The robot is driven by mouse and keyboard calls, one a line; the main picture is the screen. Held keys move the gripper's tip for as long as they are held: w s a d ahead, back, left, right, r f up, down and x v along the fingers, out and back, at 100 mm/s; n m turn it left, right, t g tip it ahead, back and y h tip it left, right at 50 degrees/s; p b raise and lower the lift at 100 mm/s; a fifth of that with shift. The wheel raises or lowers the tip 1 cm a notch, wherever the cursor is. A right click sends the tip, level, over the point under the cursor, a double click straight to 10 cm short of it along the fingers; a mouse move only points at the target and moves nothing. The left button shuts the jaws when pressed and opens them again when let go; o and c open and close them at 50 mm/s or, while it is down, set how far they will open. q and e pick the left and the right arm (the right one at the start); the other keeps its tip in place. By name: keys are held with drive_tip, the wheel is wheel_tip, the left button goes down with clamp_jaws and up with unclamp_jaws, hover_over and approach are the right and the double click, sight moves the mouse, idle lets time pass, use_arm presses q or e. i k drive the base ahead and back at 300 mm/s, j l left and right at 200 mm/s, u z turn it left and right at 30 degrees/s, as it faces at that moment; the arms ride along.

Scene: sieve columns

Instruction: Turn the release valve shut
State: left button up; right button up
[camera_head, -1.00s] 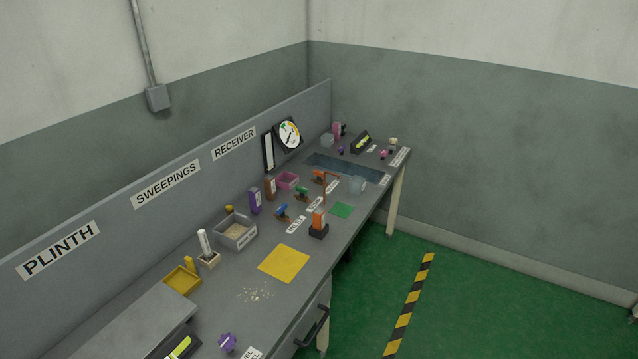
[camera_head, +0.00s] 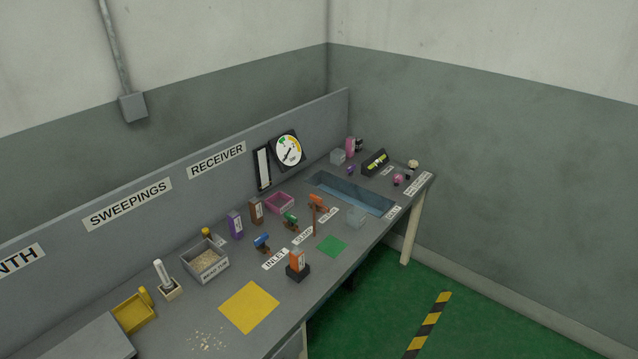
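Three small valves stand in a row on the grey bench, with blue (camera_head: 262,241), green (camera_head: 289,219) and orange (camera_head: 317,203) handles. White labels lie in front of them. The nearest label reads INLET (camera_head: 275,259). The label by the orange valve (camera_head: 328,216) is too small to read surely, but seems to say RELEASE. An orange-brown upright post stands close to the orange valve and partly overlaps it. How far its handle is turned cannot be told. A round dial gauge (camera_head: 288,150) is mounted behind the valves. Neither of my grippers shows.
An orange block in a dark holder (camera_head: 298,264) stands in front of the valves. A green square (camera_head: 332,246), a clear beaker (camera_head: 355,215), a pink tray (camera_head: 279,203) and a sunken basin (camera_head: 350,193) are nearby. A grey back panel (camera_head: 130,178) runs behind. The yellow mat (camera_head: 249,306) is bare.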

sight(312, 197)
drive_tip(key=i+l+u, duration=0.1)
drive_tip(key=i, duration=0.35)
drive_tip(key=i+l+u, duration=0.15)
drive_tip(key=i+l, duration=0.2)
drive_tip(key=i, duration=0.15)
